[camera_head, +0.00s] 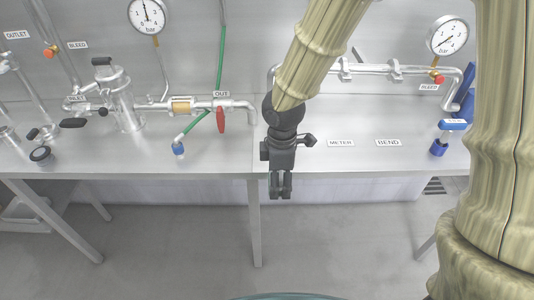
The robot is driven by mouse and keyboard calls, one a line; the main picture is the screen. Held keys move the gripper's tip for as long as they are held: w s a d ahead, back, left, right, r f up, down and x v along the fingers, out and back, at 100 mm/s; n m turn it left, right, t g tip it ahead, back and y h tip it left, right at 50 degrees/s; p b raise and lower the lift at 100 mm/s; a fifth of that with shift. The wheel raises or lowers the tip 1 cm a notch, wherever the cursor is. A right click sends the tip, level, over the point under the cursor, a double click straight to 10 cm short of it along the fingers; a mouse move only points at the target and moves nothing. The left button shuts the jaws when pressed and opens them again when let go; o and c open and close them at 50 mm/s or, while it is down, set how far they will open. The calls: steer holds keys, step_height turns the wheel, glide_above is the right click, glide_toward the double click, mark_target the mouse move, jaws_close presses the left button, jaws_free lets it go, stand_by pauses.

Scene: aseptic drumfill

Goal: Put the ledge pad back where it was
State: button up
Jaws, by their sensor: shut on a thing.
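My gripper (281,193) is black and hangs pointing down at the front edge of the steel bench, near the middle of the view. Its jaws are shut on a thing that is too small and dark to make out. I cannot tell whether it is the ledge pad. No ledge pad can be clearly identified elsewhere in view. The bench top (345,160) lies behind and beside the gripper. My arm hides part of the bench and back wall.
Left of the gripper stand a metal housing (124,108), a red handle (221,119) and a blue-ended green hose (178,148). At the right are a pipe (375,69), a gauge (447,36) and a blue cup (438,149). The bench around the METER label (341,143) is clear.

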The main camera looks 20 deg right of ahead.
steer(key=w+p, duration=0.1)
steer(key=w, duration=0.4)
steer(key=w+d+p, duration=0.1)
steer(key=w, duration=0.3)
steer(key=w+d+f+p, duration=0.1)
steer(key=w, duration=0.4)
steer(key=shift+w+f, duration=0.1)
steer(key=shift+w, duration=0.25)
steer(key=shift+f+p, duration=0.75)
steer(key=shift+f, duration=1.1)
steer(key=o, duration=1.1)
steer(key=shift+f, duration=0.15)
step_height(320, 180, up, 12)
steer(key=shift+r+b, duration=0.15)
steer(key=shift+b, duration=0.75)
steer(key=shift+d, duration=0.1)
